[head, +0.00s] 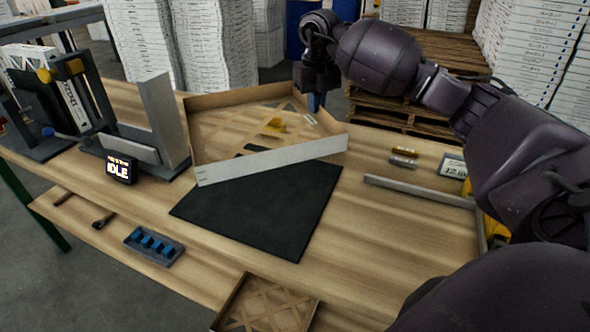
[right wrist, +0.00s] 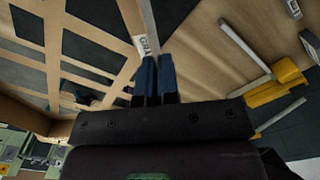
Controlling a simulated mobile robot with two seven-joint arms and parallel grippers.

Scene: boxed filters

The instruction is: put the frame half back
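The frame half (head: 270,160) is a shallow, light brown frame with a lattice bottom and a pale front wall. It sits over the far part of the black mat (head: 265,215), turned at an angle to it. I cannot tell whether it rests or is slightly raised. My right gripper (head: 315,101) is at its far right corner, fingers pointing down. In the right wrist view, the blue fingertips (right wrist: 155,75) are close together on the frame's thin wall, beside a white label. A small yellow object (head: 274,126) shows within the frame. My left gripper is out of view.
A grey L-shaped rail (head: 420,191) lies at right. A dark fixture with a grey upright plate (head: 165,120) and an IDLE display (head: 119,169) stands at left. A blue-slotted tray (head: 153,246) and another lattice piece (head: 265,308) are in front. The near mat is clear.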

